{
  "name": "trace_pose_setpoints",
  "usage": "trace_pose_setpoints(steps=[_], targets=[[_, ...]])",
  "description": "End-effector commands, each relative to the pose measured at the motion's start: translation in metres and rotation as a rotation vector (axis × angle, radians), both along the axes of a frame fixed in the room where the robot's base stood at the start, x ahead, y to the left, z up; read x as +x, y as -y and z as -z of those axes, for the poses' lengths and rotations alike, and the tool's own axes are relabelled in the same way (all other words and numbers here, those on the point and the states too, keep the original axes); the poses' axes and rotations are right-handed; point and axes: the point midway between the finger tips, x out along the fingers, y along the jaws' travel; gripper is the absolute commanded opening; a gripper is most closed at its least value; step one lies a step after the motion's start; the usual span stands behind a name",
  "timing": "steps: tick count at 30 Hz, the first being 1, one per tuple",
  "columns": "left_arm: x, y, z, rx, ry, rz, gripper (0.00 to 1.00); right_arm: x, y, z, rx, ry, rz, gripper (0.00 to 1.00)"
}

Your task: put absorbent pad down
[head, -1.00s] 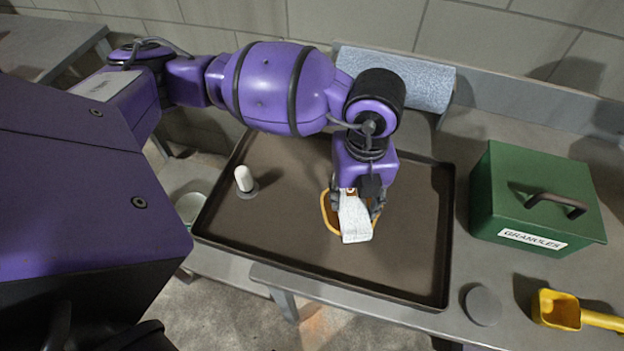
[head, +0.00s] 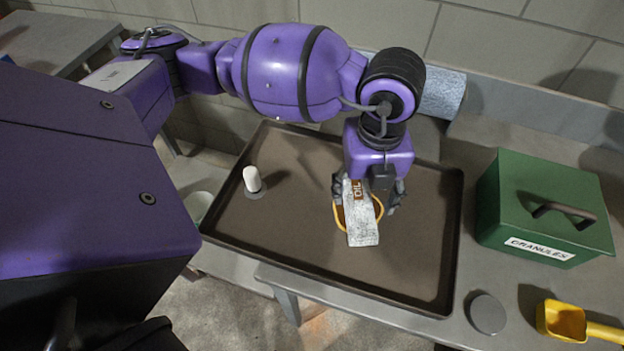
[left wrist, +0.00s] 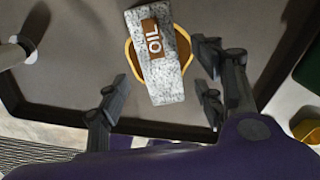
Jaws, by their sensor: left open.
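The absorbent pad (head: 362,226) is a grey speckled strip with a brown OIL band. It lies across a yellow-rimmed brown patch (head: 340,215) on the dark tray (head: 290,240). The pad also shows in the left wrist view (left wrist: 165,85), tilted slightly. My left gripper (head: 369,203) hangs over the tray at the pad. In the left wrist view its fingers (left wrist: 165,92) are spread, one on each side of the pad, with gaps between. The pad's far end is partly hidden by the gripper in the head view. My right gripper is not in view.
A white cylinder (head: 252,179) stands on the tray's left part. A green GRANULES box (head: 540,205) is on the bench to the right, with a grey disc (head: 487,314) and yellow scoop (head: 562,321) in front. A blue-grey roll (head: 443,93) lies behind the tray.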

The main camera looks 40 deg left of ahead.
Motion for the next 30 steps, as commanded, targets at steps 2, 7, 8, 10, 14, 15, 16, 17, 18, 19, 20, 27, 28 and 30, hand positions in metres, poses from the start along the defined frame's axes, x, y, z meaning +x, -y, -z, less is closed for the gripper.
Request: trace_pose_setpoints(steps=[2, 7, 8, 10, 14, 15, 16, 17, 18, 19, 20, 27, 28, 30], targets=[[0.003, 0.001, -0.023, -0.002, 0.010, 0.001, 0.62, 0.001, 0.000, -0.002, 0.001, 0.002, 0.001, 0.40], [0.002, 0.001, -0.057, -0.001, 0.010, 0.001, 0.62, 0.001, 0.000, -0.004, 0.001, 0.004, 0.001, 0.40], [0.002, 0.001, -0.062, -0.001, 0.008, 0.001, 0.62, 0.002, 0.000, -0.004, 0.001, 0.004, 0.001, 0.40], [0.002, 0.001, -0.072, -0.001, 0.008, 0.000, 0.62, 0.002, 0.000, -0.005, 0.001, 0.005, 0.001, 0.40], [0.002, 0.000, -0.083, 0.000, 0.005, -0.001, 0.62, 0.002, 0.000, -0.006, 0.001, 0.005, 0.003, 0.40], [0.001, 0.000, -0.084, 0.000, 0.005, -0.001, 0.62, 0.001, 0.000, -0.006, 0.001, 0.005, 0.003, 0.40], [0.001, 0.000, -0.085, 0.000, 0.004, -0.001, 0.62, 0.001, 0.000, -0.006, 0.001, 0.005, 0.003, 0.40], [0.001, 0.000, -0.086, 0.000, 0.004, -0.001, 0.62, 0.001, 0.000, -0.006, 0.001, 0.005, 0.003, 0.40], [0.001, 0.000, -0.086, 0.000, 0.004, -0.001, 0.62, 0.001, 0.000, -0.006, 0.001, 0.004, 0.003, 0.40], [0.001, 0.000, -0.086, 0.000, 0.004, -0.001, 0.62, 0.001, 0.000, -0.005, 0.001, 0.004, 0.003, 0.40], [0.001, 0.000, -0.086, 0.000, 0.004, -0.001, 0.62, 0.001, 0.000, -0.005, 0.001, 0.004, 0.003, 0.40], [0.001, 0.000, -0.086, 0.000, 0.003, -0.001, 0.62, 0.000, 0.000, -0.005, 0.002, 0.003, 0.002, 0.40], [0.001, 0.000, -0.086, 0.000, 0.003, -0.001, 0.62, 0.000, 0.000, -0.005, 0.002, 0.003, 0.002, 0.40], [0.001, 0.000, -0.085, 0.000, 0.003, -0.001, 0.62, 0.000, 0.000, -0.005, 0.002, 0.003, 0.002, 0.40]])
